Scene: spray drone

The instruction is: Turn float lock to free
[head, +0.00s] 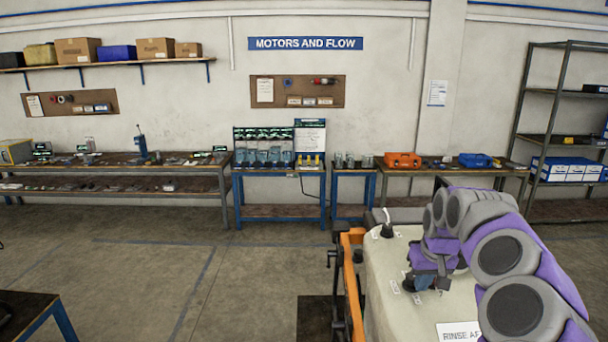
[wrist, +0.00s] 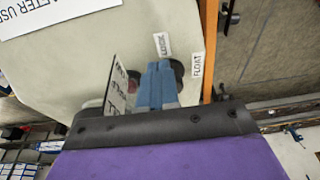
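The float lock (wrist: 178,68) shows in the wrist view as a dark round part on the pale tank top, partly hidden behind my fingers. A small LOCK label (wrist: 162,44) is just above it and a FLOAT label (wrist: 197,65) is to its right. My gripper (wrist: 158,68) has blue fingers close together, with their tips at the dark part. I cannot tell whether they grip it or only touch it. In the head view my gripper (head: 428,282) is low over the tank top and hides the float lock.
The pale tank (head: 385,265) carries a RINSE label (head: 460,331) and a dark knob with a light lever (head: 387,230). An upright lettered plate (wrist: 120,90) stands close left of my fingers. An orange frame (head: 351,280) edges the tank.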

